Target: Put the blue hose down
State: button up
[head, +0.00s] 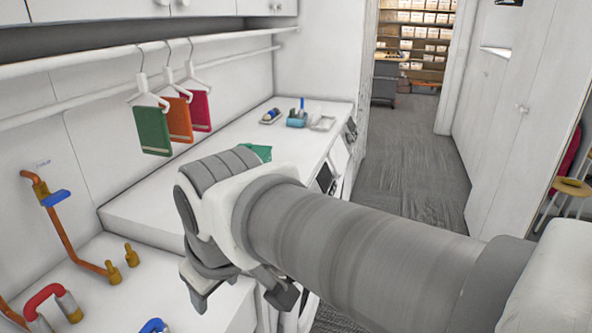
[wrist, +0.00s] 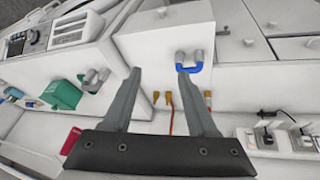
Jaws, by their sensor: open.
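The blue hose (wrist: 187,66) is a short U-shaped piece with grey ends. In the wrist view it rests on the white counter, just beyond my right fingertip. In the head view, a blue piece (head: 155,326) shows at the bottom edge, mostly cut off; it looks like the same hose. My gripper (wrist: 158,75) is open, with nothing between its fingers. In the head view my gripper (head: 240,294) points down at the counter's front edge, to the right of the blue piece.
A red hose (head: 45,296) with metal ends lies at lower left. A copper pipe (head: 66,225) with a blue handle and brass fittings stands along the wall. Colored cloths (head: 175,119) hang from a rail. A raised white counter (head: 160,205) lies behind, with small items farther back.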

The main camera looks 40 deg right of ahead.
jog(key=s+m, duration=0.2)
jog(key=m, duration=0.1)
jog(key=shift+s+d+t, duration=0.35)
jog(key=shift+d+t, duration=0.05)
dwell(3.0)
